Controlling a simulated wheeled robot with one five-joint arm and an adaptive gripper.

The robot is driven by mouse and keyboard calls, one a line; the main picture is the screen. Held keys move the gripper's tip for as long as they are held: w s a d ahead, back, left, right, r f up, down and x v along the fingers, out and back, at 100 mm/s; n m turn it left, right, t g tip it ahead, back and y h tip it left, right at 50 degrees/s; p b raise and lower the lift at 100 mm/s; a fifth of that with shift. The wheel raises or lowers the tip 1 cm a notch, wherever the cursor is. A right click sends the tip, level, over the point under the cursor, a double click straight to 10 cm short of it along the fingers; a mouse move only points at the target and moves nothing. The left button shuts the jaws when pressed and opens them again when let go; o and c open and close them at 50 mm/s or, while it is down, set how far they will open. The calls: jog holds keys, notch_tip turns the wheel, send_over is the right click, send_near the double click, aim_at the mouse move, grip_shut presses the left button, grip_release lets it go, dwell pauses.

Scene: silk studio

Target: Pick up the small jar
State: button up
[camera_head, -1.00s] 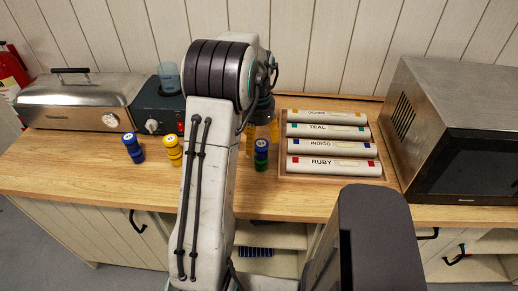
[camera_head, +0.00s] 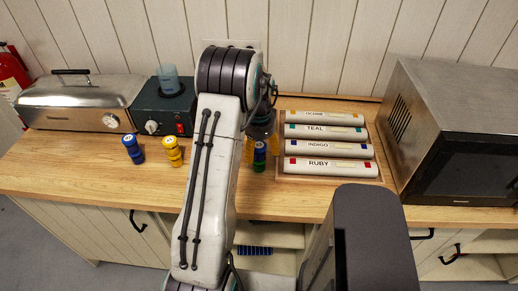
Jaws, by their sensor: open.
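Several small jars stand on the wooden counter (camera_head: 110,180). One is blue with a white top (camera_head: 132,149) at the left, and one is yellow (camera_head: 173,152) beside it. A third, blue above and green below (camera_head: 260,156), stands just right of my arm. My gripper (camera_head: 262,143) is partly hidden behind my arm.
A wooden tray (camera_head: 281,176) with labelled rolls, Ochre, Teal, Indigo and Ruby, lies close to the gripper's right. A steel microwave (camera_head: 455,130) stands further right. A metal roaster (camera_head: 75,102) and a dark green device (camera_head: 163,108) with a blue cup (camera_head: 168,78) stand at the back left.

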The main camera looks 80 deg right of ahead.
jog(key=shift+f, duration=0.45)
jog(key=c, duration=1.3)
jog(key=shift+r, duration=0.1)
